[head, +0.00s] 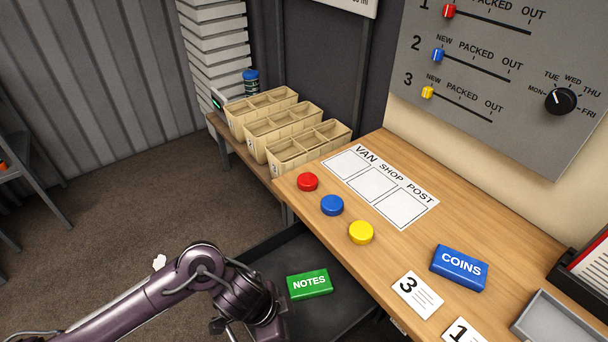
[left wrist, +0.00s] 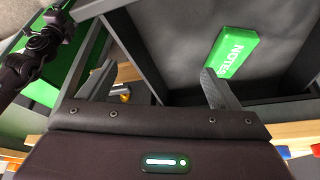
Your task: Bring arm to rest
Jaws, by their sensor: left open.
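My left arm (head: 165,290) comes in from the lower left of the head view, its dark wrist low beside the workbench, left of the green NOTES box (head: 309,284). The fingers are hidden there. In the left wrist view my left gripper (left wrist: 158,72) is open, its two fingers wide apart with nothing held between them. The NOTES box (left wrist: 232,50) lies beyond the right finger, apart from it, on a dark grey surface.
The wooden workbench (head: 385,255) carries red (head: 307,181), blue (head: 332,205) and yellow (head: 361,232) discs, a blue COINS box (head: 459,267) and number cards. Cardboard bins (head: 285,150) stand on a lower bench behind. Open floor (head: 110,215) lies to the left.

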